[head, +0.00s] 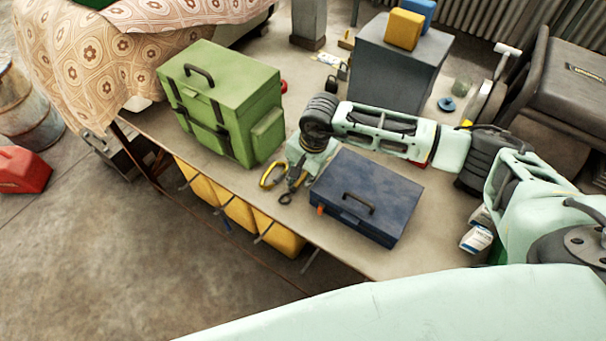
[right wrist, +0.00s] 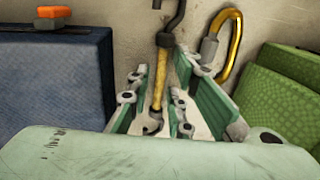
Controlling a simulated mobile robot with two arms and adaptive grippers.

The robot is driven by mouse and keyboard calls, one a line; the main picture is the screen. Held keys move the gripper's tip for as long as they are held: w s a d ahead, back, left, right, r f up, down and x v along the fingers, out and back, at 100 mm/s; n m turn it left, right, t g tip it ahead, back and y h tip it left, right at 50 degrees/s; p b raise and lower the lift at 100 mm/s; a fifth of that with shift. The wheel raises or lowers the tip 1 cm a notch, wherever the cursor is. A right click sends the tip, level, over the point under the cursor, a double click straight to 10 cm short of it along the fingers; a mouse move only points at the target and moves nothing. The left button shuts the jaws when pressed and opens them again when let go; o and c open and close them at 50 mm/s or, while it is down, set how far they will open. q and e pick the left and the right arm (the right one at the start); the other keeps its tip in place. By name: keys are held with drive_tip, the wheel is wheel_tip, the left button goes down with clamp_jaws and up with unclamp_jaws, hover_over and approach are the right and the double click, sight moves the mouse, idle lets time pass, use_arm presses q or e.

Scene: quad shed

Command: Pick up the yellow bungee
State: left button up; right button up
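The yellow bungee (right wrist: 161,76) is a short yellow cord with dark hooks at its ends. In the right wrist view it lies lengthwise between the fingers of my right gripper (right wrist: 160,98). The fingers stand apart with green pads on either side of it, and I see no firm contact. In the head view my right gripper (head: 303,170) points down at the table between the green case and the blue toolbox, and it partly hides the bungee (head: 299,183). My left gripper is not in view.
A yellow carabiner (head: 271,176) lies close beside the bungee. The green case (head: 228,100) and blue toolbox (head: 367,195) flank my right gripper closely. A grey block with yellow and blue items (head: 402,66) stands behind. The table's front edge is near.

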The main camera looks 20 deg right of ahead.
sight(303, 179)
clamp_jaws()
drive_tip(key=shift+r, duration=0.1)
wheel_tip(303, 179, up, 10)
drive_tip(key=b, duration=0.3)
